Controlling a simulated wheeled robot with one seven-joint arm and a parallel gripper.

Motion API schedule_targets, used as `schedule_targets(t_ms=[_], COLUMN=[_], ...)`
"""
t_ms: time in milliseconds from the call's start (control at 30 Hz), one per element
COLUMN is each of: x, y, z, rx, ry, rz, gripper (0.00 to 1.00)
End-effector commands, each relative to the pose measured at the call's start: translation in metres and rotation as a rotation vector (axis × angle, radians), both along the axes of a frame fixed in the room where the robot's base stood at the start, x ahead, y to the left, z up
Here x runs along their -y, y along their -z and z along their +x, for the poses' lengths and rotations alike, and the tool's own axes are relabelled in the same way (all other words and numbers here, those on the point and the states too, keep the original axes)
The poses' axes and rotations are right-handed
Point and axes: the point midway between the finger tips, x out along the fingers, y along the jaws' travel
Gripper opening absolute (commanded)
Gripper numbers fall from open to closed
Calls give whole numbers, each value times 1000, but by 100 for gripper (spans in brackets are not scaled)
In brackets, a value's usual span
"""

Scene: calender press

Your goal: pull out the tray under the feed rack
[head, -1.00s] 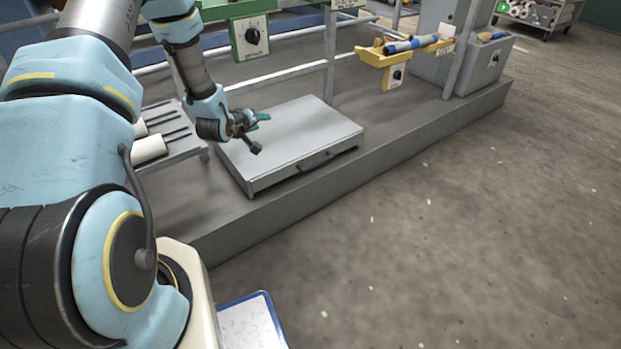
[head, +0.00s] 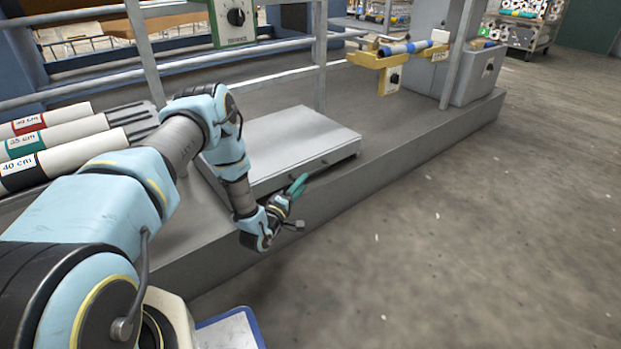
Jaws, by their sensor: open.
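A flat grey metal tray unit (head: 290,135) sits on the raised grey platform. Its low front face carries a small dark handle, partly covered by my gripper in the head view. My gripper (head: 298,205) is in front of that face, open and empty, with one teal finger and one dark finger showing. It looks apart from the handle, though the exact gap cannot be told. My forearm hides the unit's left end. A rack (head: 140,112) with white rolls, labelled in cm, is at the left.
The platform edge (head: 380,192) runs diagonally below the unit, with open floor (head: 480,230) to the right. Grey rails and a post (head: 319,60) stand behind. A yellow bracket (head: 392,60) holds a blue-and-grey roll at the back right. A blue-rimmed white panel (head: 232,328) is at the bottom.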

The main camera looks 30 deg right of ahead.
Motion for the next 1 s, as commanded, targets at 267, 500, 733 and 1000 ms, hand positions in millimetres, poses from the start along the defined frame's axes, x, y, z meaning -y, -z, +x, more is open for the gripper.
schedule_targets(t_ms=[267, 500, 733, 1000], x=[40, 53, 54, 53], y=[-2, -4, -5, -5], z=[26, 35, 35, 35], rx=[3, 1, -1, 0], ry=[1, 0, 0, 0], rz=[0, 1, 1, 1], gripper=[47, 47, 47, 20])
